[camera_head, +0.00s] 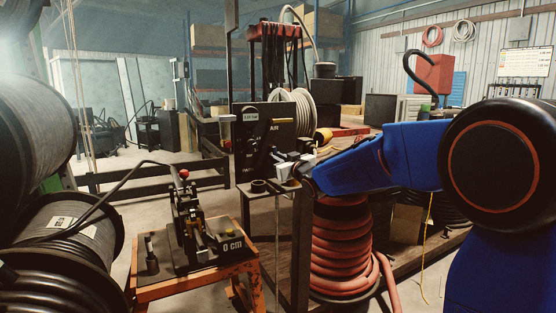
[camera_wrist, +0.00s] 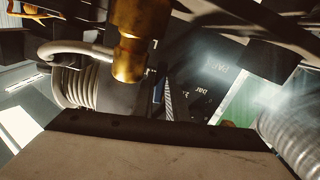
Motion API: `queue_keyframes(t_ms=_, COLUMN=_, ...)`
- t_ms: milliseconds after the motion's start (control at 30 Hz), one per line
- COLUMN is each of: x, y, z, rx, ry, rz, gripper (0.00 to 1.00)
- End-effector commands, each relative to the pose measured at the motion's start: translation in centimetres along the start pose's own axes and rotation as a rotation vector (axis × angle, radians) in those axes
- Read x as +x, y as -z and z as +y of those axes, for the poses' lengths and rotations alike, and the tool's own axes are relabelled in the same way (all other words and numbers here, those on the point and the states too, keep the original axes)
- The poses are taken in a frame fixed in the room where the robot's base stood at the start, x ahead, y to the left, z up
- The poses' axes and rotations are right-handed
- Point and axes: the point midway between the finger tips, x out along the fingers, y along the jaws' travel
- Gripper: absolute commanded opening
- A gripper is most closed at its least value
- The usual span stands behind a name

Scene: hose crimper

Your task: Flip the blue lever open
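A black panel (camera_head: 250,119) with a small pressure readout and the word AIR stands in the middle of the head view. My gripper (camera_head: 284,170) is in front of its lower right part, small and partly dark, and I cannot tell whether its fingers are open or shut. I cannot clearly make out a blue lever in either view.
A crimping machine (camera_head: 187,218) stands on an orange table (camera_head: 150,293) at lower left, beside big cable reels (camera_head: 35,130). A red hose coil (camera_head: 340,250) stands below my arm. A pale hose coil (camera_head: 291,108) is behind the panel.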

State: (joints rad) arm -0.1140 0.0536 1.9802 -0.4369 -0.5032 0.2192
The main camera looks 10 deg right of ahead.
Motion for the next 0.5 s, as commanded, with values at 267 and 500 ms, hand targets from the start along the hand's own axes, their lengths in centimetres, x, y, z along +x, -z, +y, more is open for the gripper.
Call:
queue_keyframes(t_ms=267, x=-0.02, y=0.01, z=-0.09, rx=0.023, ry=0.0, rz=0.0, gripper=0.0)
queue_keyframes(t_ms=500, x=-0.02, y=0.06, z=-0.5, rx=0.161, ry=0.0, rz=0.001, gripper=0.0)
